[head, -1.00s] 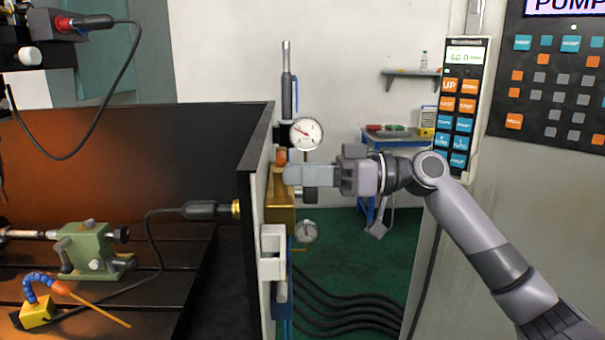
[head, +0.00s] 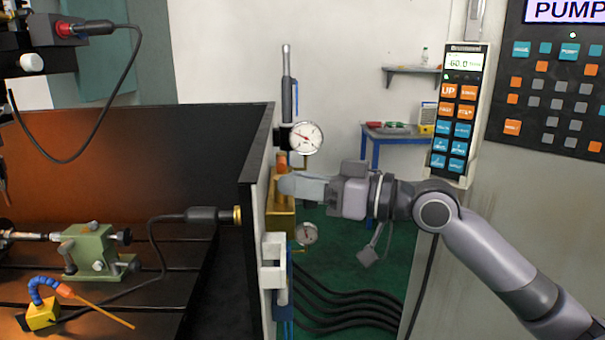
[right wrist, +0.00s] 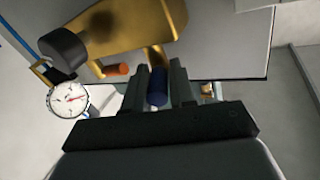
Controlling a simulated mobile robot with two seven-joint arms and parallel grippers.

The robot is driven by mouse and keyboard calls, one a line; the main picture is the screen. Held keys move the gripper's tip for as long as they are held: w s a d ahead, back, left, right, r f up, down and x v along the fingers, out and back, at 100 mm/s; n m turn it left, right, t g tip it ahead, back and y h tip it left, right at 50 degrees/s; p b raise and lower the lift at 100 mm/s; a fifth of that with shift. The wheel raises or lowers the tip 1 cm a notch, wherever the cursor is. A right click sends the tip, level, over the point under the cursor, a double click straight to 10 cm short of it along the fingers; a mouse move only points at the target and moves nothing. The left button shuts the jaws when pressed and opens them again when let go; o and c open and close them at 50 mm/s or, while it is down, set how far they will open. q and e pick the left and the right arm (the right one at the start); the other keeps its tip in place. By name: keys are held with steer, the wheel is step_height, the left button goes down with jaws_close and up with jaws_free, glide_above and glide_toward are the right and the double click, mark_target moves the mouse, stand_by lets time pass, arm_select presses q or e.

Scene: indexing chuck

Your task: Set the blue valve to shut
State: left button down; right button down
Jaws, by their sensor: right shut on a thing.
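The blue valve handle (right wrist: 157,88) shows in the right wrist view as a short dark blue cylinder between my right gripper's fingers (right wrist: 162,86). The fingers are shut on it. It is joined to a brass block (right wrist: 120,32), which also shows in the head view (head: 281,222). In the head view my right gripper (head: 284,186) reaches in from the right to the front of this block and hides the blue handle. An orange handle (right wrist: 115,69) sits beside the blue one and shows above my gripper in the head view (head: 281,161). My left gripper is not in view.
A round gauge (head: 305,138) stands just above my right gripper, and a smaller gauge (head: 306,233) hangs below it. A machine wall (head: 255,150) is close on the left. A button pendant (head: 460,110) hangs at the right. Black hoses (head: 345,305) run along the floor.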

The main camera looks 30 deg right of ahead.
steer(key=shift+s+a+r+m+t+h+p, duration=0.1)
steer(key=shift+a+m+t+h+p, duration=0.1)
steer(key=shift+m+t+h+p, duration=0.25)
steer(key=shift+s+a+m+t+h+p, duration=0.15)
steer(key=shift+m+t+h+p, duration=0.2)
steer(key=shift+m+h, duration=0.3)
steer(key=shift+s+a+m+t+h+p, duration=0.1)
steer(key=shift+a+m+t+h+p, duration=0.1)
steer(key=shift+m+h, duration=0.55)
steer(key=shift+w+a+m+t+h+p, duration=0.1)
steer(key=shift+a+m+t+h+p, duration=0.15)
steer(key=shift+h, duration=0.85)
steer(key=shift+s+a+m+t+h+p, duration=0.15)
steer(key=shift+m+h, duration=0.45)
steer(key=shift+h, duration=0.35)
steer(key=shift+a+m+h, duration=0.15)
steer(key=shift+m+h, duration=0.55)
steer(key=shift+h, duration=0.4)
steer(key=shift+a+m+h, duration=0.15)
steer(key=shift+m+h, duration=0.55)
steer(key=shift+h, duration=0.4)
steer(key=shift+m+h, duration=0.3)
steer(key=c, duration=1)
jaws_free()
steer(key=shift+c, duration=0.2)
steer(key=shift+d+n+y, duration=0.1)
steer(key=shift+n+y, duration=0.3)
steer(key=shift+y, duration=0.1)
